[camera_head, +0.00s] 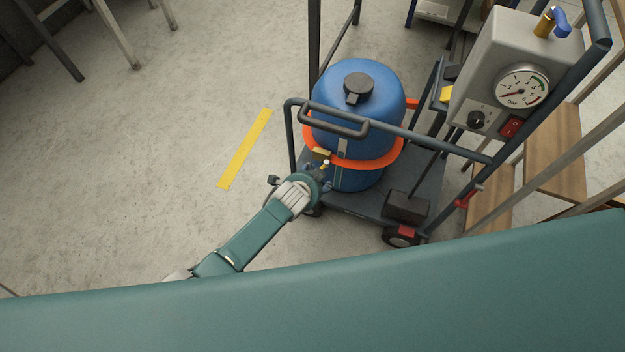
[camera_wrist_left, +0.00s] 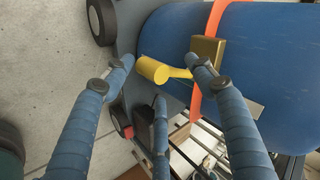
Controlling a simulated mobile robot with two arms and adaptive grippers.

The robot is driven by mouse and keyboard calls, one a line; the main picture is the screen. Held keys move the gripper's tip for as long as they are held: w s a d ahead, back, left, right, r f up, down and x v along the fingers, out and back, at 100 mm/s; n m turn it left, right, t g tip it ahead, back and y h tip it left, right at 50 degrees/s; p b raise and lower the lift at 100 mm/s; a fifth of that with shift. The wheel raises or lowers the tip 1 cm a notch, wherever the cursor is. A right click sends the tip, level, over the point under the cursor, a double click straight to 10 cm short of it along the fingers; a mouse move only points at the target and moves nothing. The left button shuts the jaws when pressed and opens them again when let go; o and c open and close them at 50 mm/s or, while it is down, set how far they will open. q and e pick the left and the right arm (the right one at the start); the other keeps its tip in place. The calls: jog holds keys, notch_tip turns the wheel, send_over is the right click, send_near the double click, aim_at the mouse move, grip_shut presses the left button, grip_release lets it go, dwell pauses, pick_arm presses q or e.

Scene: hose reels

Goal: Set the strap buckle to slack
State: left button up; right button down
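An orange strap (camera_head: 350,160) runs around a blue tank (camera_head: 362,105) on a cart. Its buckle (camera_head: 321,154) shows small in the head view. In the left wrist view the buckle is a brass-coloured block (camera_wrist_left: 207,50) on the strap (camera_wrist_left: 209,28), with a yellow lever ending in a round knob (camera_wrist_left: 153,69) that sticks out to the left. My left gripper (camera_head: 322,177) is at the tank's front left, just below the buckle. In the wrist view its fingers (camera_wrist_left: 161,66) are spread, with the knob between their tips; contact cannot be told. My right gripper is not in view.
The cart's bent handle rail (camera_head: 335,122) passes close above the buckle. A grey control box (camera_head: 512,75) with a gauge (camera_head: 522,86) stands right of the tank. A dark block (camera_head: 407,207) sits on the cart deck. Floor left of the cart is open, with a yellow stripe (camera_head: 245,148).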

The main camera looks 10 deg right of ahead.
pick_arm(q)
jog(key=shift+w+d+r, duration=0.1)
jog(key=shift+r, duration=0.25)
jog(key=v, duration=1.1)
jog(key=shift+s+a, duration=0.2)
jog(key=shift+s, duration=0.2)
jog(key=shift+r, duration=0.1)
